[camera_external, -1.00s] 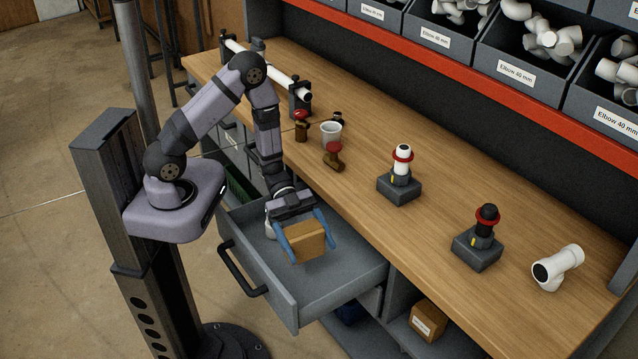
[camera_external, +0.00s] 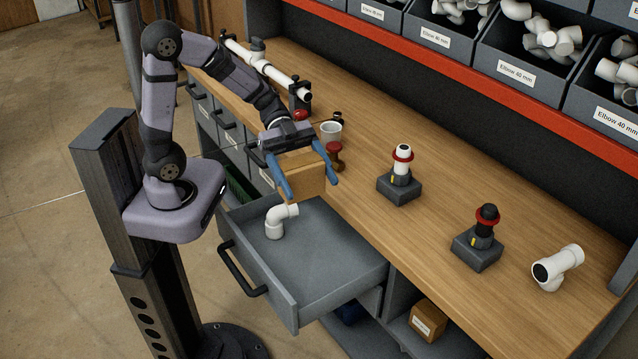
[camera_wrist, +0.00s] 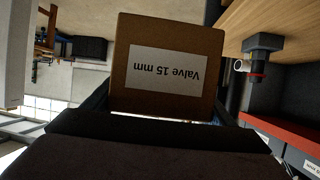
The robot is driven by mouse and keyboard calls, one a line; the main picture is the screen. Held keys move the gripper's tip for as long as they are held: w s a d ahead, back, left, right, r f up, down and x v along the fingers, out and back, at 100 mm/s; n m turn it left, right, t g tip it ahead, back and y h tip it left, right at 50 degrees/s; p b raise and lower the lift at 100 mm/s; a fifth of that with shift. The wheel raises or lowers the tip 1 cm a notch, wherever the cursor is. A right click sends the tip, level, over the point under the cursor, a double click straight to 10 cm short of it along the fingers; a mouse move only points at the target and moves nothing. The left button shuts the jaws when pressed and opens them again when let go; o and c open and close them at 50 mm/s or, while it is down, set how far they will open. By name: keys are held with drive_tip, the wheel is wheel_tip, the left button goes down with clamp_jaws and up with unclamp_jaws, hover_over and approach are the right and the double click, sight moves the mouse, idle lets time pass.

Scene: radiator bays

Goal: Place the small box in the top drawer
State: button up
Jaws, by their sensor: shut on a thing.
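The small brown cardboard box (camera_external: 301,174) is held between the blue fingers of my gripper (camera_external: 305,181). In the wrist view the box (camera_wrist: 168,95) shows a white label reading "Valve 15 mm", upside down. My gripper is shut on the box and holds it raised, above the back part of the open top drawer and close to the workbench edge. The grey top drawer (camera_external: 335,278) is pulled out, with a black handle on its front. A white pipe elbow (camera_external: 278,222) lies in the drawer toward its left side. The rest of the drawer floor is bare.
Another brown box (camera_external: 428,320) sits on a lower shelf. Bins of white elbows line the back.

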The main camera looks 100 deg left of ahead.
drive_tip(key=w+a+r+n+t+y, duration=0.3)
drive_tip(key=w+a+r+n+y, duration=0.15)
drive_tip(key=w+a, duration=0.4)
drive_tip(key=w+a+r+n+t+y, duration=0.1)
drive_tip(key=w+a+n+y, duration=0.15)
drive_tip(key=a, duration=0.45)
drive_tip(key=w+a+r+n+y+p, duration=0.1)
drive_tip(key=w+a+n+y, duration=0.2)
drive_tip(key=a, duration=0.4)
drive_tip(key=w+a+r+n+t+y, duration=0.1)
drive_tip(key=a+r+n+y, duration=0.2)
drive_tip(key=a, duration=0.4)
drive_tip(key=s+a+f+n+g+y, duration=0.35)
drive_tip(key=a+f+n+y, duration=0.35)
drive_tip(key=a, duration=0.4)
drive_tip(key=shift+m, duration=0.3)
drive_tip(key=shift+s+a+f+p, duration=0.15)
drive_tip(key=shift+f+p, duration=0.4)
drive_tip(key=shift+f, duration=2.15)
drive_tip(key=shift+s+d+f+p, duration=0.15)
drive_tip(key=shift+f+p, duration=0.4)
drive_tip(key=shift+f, duration=2.15)
drive_tip(key=shift+s+a+f+p, duration=0.2)
drive_tip(key=shift+f+p, duration=0.35)
drive_tip(key=shift+f, duration=2.15)
drive_tip(key=shift+d+f, duration=0.1)
drive_tip(key=shift+f, duration=0.05)
drive_tip(key=shift+f, duration=0.1)
